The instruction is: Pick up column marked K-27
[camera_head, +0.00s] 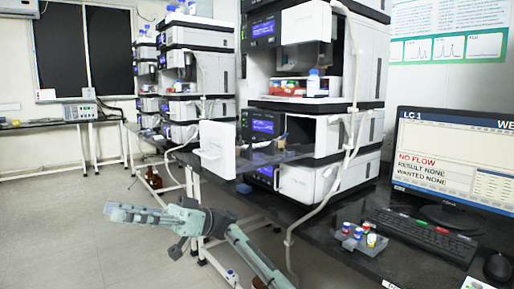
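No label reading K-27 is legible, so I cannot tell which thing is that column. A small grey-blue holder (352,245) on the dark bench at the right holds several short pieces with red, green, yellow and blue caps (358,233). My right gripper (122,212) is a grey-green shape at the lower left, in front of the bench and over the floor, well apart from the holder. Its fingers are too small and edge-on to show whether they are open, and I see nothing held. My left gripper is not in view.
Stacked white instruments (315,130) stand on the bench, with an open panel (217,146) and a hanging pale tube. The monitor (452,165) reads LC 1, NO FLOW, RESULT NONE, WANTED NONE. A keyboard (425,235) and mouse (498,267) lie beside the holder. Floor is clear at left.

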